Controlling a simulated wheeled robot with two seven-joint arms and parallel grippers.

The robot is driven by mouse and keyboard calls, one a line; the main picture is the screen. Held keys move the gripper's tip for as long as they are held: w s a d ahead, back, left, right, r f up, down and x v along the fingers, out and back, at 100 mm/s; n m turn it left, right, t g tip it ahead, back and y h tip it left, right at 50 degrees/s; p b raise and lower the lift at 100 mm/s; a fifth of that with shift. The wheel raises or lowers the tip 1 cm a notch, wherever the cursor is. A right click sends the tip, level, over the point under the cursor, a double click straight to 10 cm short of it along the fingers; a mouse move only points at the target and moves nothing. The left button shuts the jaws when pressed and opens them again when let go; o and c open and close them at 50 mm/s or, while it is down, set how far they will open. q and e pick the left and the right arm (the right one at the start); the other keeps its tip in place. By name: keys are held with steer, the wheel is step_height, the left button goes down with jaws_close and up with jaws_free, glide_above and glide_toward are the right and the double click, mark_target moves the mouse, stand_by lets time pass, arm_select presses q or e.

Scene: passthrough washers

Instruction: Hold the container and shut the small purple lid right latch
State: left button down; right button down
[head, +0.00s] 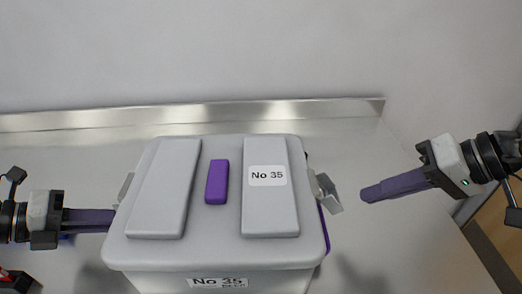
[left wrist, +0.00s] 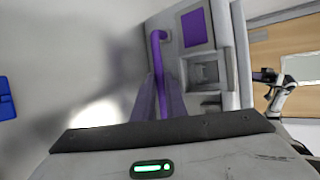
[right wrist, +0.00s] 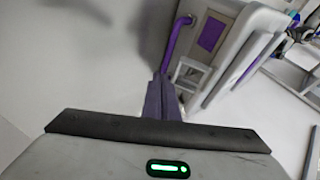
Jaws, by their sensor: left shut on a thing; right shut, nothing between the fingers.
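The grey container (head: 225,283) stands on the metal worktop with its grey lid (head: 204,225) on top. A small purple piece (head: 217,182) sits in the middle of the lid. The right latch (head: 327,193) sticks outward from the lid's right edge; it looks swung out. The left latch (head: 125,187) shows partly at the left edge. My left gripper (head: 112,219) is at the container's left side, shut on the purple side handle (left wrist: 157,50). My right gripper (head: 366,193) is shut and empty, a short gap right of the right latch. Another purple handle (right wrist: 177,40) shows in the right wrist view.
A raised metal edge (head: 200,114) runs along the back of the worktop before a plain wall. The worktop right of the container is clear. A blue item (left wrist: 5,98) lies at the left in the left wrist view. A red and black object (head: 12,283) shows at bottom left.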

steer(key=d+f+v, duration=0.1)
steer(key=v, duration=0.6)
steer(key=shift+w+a+r+g+h, duration=0.75)
steer(key=shift+w+r+g, duration=1.15)
steer(key=shift+r, duration=1.6)
glide_toward(339, 200)
step_height(339, 200, down, 5)
steer(key=a, duration=0.1)
steer(key=shift+w+a+f, duration=0.4)
steer(key=shift+w+a, duration=0.15)
steer(key=shift+a, duration=0.2)
steer(key=shift+y, duration=0.55)
steer(key=shift+d+f+x, duration=0.15)
steer(key=shift+d+x, duration=0.05)
steer(key=shift+x, duration=0.9)
steer(key=shift+d+f+x, duration=0.1)
steer(key=shift+d+x, duration=0.05)
steer(key=shift+x, duration=0.95)
steer(key=shift+f, duration=0.15)
